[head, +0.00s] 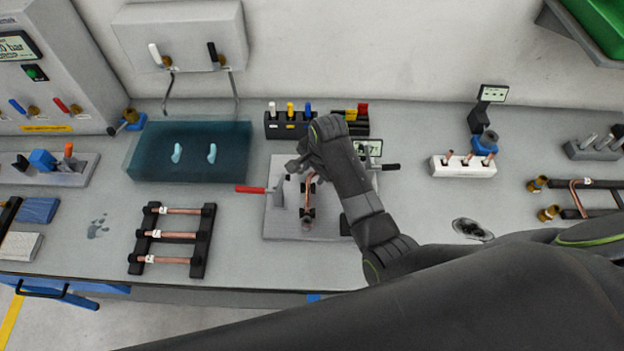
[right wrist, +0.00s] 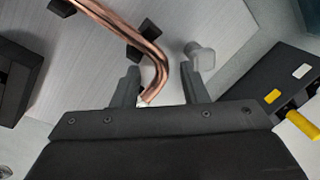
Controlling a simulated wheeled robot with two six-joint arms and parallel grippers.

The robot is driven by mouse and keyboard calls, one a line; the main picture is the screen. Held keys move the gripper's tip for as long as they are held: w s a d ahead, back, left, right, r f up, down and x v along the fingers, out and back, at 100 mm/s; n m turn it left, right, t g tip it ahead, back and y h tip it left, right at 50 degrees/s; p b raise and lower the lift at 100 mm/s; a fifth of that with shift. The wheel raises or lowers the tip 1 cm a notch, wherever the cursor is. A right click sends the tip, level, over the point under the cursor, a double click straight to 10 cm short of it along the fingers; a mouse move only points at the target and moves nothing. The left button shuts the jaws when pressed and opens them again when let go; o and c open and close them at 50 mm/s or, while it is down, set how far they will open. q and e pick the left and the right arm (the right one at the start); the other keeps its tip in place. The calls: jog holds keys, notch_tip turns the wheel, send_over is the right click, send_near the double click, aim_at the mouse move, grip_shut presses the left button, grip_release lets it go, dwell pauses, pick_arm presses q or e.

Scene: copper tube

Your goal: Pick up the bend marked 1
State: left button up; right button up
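A copper bend (head: 307,187) lies on dark supports on a light plate (head: 277,222) in the middle of the bench. In the right wrist view the bent copper tube (right wrist: 155,62) curves so that its near end lies between my right gripper's fingers (right wrist: 160,80). The fingers are apart, with a clear gap between the tube and the right-hand finger. In the head view my right gripper (head: 298,167) is over the back of the plate, and my arm covers part of it. No number can be read on the bend. My left gripper is not in view.
A rack (head: 205,240) with several labelled straight tubes stands at left. Behind are a teal bath (head: 140,160) and a holder (head: 285,127) with coloured handles. A red-handled lever (head: 250,189) sticks out left of the plate. A white block (head: 447,168) stands at right.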

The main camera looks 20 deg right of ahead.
jog(key=shift+s+r, duration=0.15)
jog(key=shift+s, duration=0.05)
jog(key=shift+c, duration=0.8)
jog(key=shift+s+r, duration=0.1)
jog(key=shift+s, duration=0.05)
jog(key=shift+c, duration=1.1)
jog(key=shift+d, duration=0.1)
grip_shut()
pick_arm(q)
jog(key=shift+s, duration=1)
